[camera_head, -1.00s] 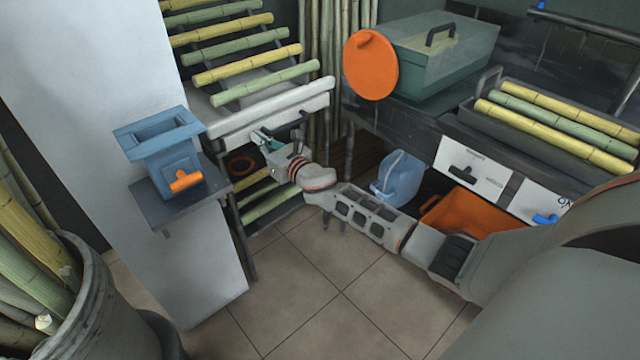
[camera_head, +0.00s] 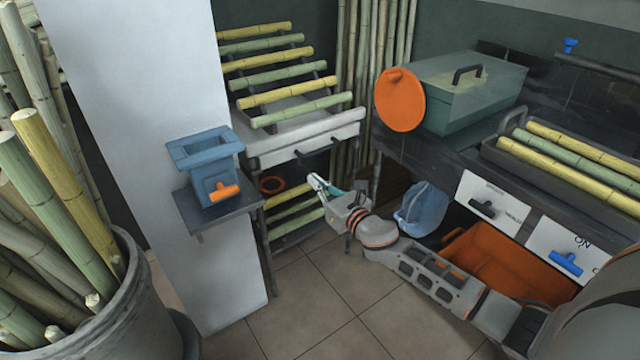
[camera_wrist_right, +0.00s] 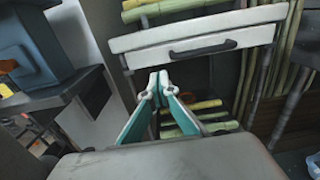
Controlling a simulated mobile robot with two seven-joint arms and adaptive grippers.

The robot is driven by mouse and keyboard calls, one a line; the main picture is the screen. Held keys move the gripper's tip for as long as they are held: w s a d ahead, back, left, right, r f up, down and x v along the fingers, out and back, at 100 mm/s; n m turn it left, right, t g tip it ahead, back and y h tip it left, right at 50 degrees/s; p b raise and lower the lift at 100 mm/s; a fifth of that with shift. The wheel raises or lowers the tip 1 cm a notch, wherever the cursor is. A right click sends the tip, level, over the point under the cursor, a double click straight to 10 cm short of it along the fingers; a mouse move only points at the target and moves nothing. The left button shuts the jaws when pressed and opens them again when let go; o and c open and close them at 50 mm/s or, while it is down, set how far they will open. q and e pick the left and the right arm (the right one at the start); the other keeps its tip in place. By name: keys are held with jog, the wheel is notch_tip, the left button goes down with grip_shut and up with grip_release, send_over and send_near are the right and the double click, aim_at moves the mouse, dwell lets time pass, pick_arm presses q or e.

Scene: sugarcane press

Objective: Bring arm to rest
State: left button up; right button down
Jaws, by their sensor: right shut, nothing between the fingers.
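My right arm comes in from the lower right in the head view. Its right gripper (camera_head: 318,184) is in front of the sugarcane rack, below the rack's white drawer front (camera_head: 305,138). In the right wrist view the gripper (camera_wrist_right: 158,82) has its teal-padded fingertips together, with nothing between them. It appears apart from the drawer and its dark handle (camera_wrist_right: 203,48). My left gripper is not in either view.
A blue box with an orange tap (camera_head: 205,160) stands on a small wall shelf to the left. A bin of cane (camera_head: 105,310) is at lower left. Tiled floor is clear at centre.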

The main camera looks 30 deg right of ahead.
jog(key=shift+s, duration=0.6)
